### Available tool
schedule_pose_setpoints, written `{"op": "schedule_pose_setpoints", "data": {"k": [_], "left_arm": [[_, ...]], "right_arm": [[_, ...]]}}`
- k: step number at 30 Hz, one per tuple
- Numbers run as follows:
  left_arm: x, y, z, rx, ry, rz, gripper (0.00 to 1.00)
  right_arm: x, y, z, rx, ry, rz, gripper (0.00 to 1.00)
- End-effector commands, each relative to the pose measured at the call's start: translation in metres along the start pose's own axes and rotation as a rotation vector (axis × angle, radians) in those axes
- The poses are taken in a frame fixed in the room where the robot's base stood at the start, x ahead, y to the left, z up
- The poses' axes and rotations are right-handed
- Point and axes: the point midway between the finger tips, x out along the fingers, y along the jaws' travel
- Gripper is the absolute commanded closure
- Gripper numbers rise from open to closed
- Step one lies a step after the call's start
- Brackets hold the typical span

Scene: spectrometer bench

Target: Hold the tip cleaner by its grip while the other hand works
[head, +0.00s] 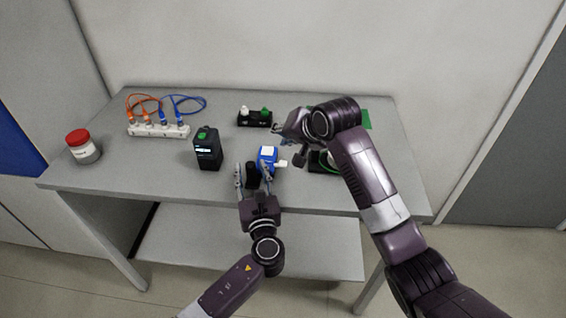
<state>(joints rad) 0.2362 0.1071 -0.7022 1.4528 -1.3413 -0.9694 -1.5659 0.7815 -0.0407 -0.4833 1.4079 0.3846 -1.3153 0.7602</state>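The tip cleaner (267,155) appears to be the blue body with a white top and a white nozzle pointing right, near the table's front middle. A black part (252,174), perhaps its grip, sits at its lower left. My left gripper (252,180) has its fingers spread, one on each side of the black part, with what look like gaps between. My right gripper (287,144) hangs above and right of the tip cleaner, its fingers toward the left. A small blue patch shows by its fingers; whether it holds anything is unclear.
My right arm partly hides a green-edged item (318,162). The left front tabletop is clear.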

Motion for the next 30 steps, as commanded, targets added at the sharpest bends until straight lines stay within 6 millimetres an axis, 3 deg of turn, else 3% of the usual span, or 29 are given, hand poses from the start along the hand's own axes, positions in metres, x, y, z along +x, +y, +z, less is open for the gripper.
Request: {"op": "schedule_pose_setpoints", "data": {"k": [8,21,30], "left_arm": [[-0.010,0.000,-0.001,0.000,0.001,-0.001,0.62],[-0.096,0.000,-0.001,-0.001,0.003,-0.001,0.62],[-0.120,0.000,0.000,0.000,0.001,0.000,0.62]], "right_arm": [[0.000,0.000,0.000,0.000,0.000,0.000,1.00],[0.000,0.000,0.000,0.000,0.000,0.000,1.00],[0.000,0.000,0.000,0.000,0.000,0.000,1.00]]}}
